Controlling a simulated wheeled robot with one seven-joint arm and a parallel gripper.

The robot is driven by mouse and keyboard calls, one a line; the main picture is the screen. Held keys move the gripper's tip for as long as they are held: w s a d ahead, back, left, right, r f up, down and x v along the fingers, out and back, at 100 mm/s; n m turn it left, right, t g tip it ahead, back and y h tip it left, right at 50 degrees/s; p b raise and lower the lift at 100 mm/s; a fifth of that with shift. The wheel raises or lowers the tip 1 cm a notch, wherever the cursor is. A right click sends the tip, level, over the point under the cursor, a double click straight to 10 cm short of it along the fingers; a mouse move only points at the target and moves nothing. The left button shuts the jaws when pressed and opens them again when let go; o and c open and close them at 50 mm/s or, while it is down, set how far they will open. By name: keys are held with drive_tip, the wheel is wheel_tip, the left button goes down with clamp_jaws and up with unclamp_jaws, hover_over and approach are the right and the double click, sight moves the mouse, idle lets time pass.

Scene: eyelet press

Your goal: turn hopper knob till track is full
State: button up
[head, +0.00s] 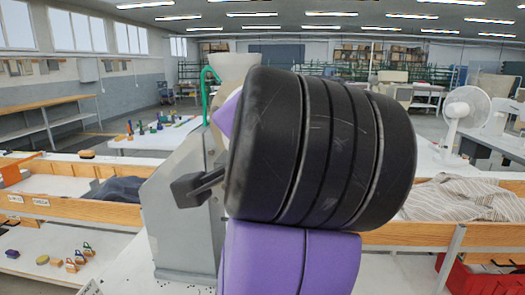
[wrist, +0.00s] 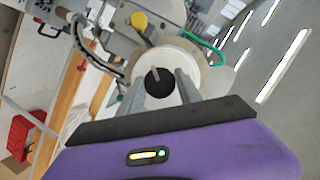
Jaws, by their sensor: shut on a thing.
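In the wrist view the two grey fingers of my gripper (wrist: 163,92) reach to the round white hopper (wrist: 182,57) and are closed on the dark round knob (wrist: 158,84) at its middle. A small pale pointer shows at the knob's top. In the head view my own arm hides the gripper and knob; the top of the pale hopper (head: 233,66) shows behind it, with a green hose (head: 205,88) beside it. A curved dark strip (wrist: 98,48), perhaps the track, runs left of the hopper in the wrist view; I cannot tell how full it is.
The grey press body (head: 178,215) stands close left of my arm, with a dark block (head: 190,189) on a rod sticking out. Wooden-edged trays with cloth lie on both sides. A white fan (head: 467,108) stands right, a red crate (head: 482,277) lower right. A yellow knob (wrist: 139,19) sits above the hopper.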

drive_tip(key=shift+f+m+t+y+b, duration=0.3)
drive_tip(key=shift+m+y+b, duration=0.2)
drive_tip(key=shift+m+b, duration=0.4)
drive_tip(key=shift+r+m, duration=0.15)
drive_tip(key=shift+m, duration=0.15)
drive_tip(key=o, duration=1.4)
drive_tip(key=shift+c, duration=0.2)
drive_tip(key=shift+r, duration=0.1)
drive_tip(key=v, duration=0.7)
drive_tip(key=shift+s+d+b, duration=0.2)
drive_tip(key=shift+s+b, duration=0.1)
